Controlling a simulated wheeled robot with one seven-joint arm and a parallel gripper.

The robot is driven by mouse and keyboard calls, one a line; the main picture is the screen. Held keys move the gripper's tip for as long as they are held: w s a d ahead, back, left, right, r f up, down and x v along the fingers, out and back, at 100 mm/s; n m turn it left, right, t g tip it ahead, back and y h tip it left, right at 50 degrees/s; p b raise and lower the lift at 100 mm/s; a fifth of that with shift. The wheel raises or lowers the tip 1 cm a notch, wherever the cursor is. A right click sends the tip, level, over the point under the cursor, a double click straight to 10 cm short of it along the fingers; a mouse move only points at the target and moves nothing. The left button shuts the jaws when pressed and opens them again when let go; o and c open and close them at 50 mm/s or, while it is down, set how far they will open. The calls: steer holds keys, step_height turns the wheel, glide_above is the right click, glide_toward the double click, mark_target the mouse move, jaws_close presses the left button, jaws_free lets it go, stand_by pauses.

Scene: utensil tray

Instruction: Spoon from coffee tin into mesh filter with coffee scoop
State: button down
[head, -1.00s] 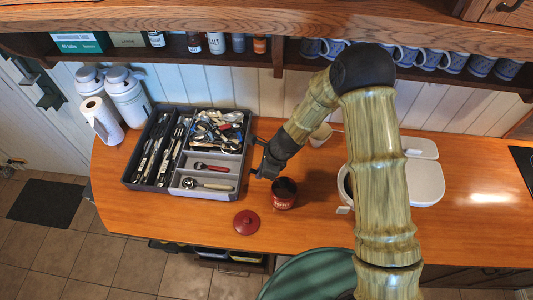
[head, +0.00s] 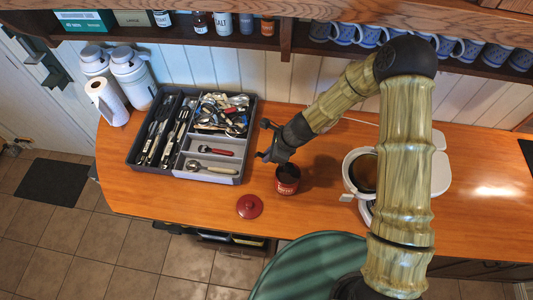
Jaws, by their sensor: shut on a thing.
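The open red coffee tin (head: 288,186) stands on the wooden counter, its dark mouth facing up. Its red lid (head: 249,206) lies on the counter in front and to the left. My gripper (head: 266,150) is above and to the left of the tin, by the tray's right side. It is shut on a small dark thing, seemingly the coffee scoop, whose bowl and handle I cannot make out. The round mesh filter (head: 364,174), brown inside, sits in the white coffee maker (head: 440,177) to the right, partly hidden by my arm.
A grey utensil tray (head: 245,172) full of cutlery stands left of the tin. A shelf with jars and blue mugs (head: 368,35) hangs above. The counter between tin and coffee maker is clear.

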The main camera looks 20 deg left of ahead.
steer(key=shift+w+d+f+y+b, duration=0.1)
steer(key=shift+d+f+y+b, duration=0.3)
steer(key=shift+b, duration=0.9)
steer(key=shift+f+b, duration=0.15)
steer(key=shift+b, duration=0.15)
steer(key=d+f+y+b, duration=0.1)
steer(key=b, duration=0.3)
steer(key=shift+w+d+f+b, duration=0.1)
steer(key=shift+w+f+b, duration=0.05)
steer(key=shift+b, duration=0.25)
steer(key=shift+w+d+r+p, duration=0.1)
steer(key=shift+d+r+p, duration=0.3)
steer(key=shift+r+p, duration=0.1)
steer(key=shift+s+a+r+p, duration=0.25)
steer(key=shift+a+p, duration=0.1)
steer(key=shift+p, duration=0.6)
steer(key=shift+a+h+p, duration=0.1)
steer(key=shift+h+p, duration=0.2)
steer(key=shift+p, duration=0.3)
steer(key=h+p, duration=0.1)
steer(key=p, duration=0.2)
steer(key=shift+a+r+p, duration=0.3)
steer(key=shift+a, duration=0.1)
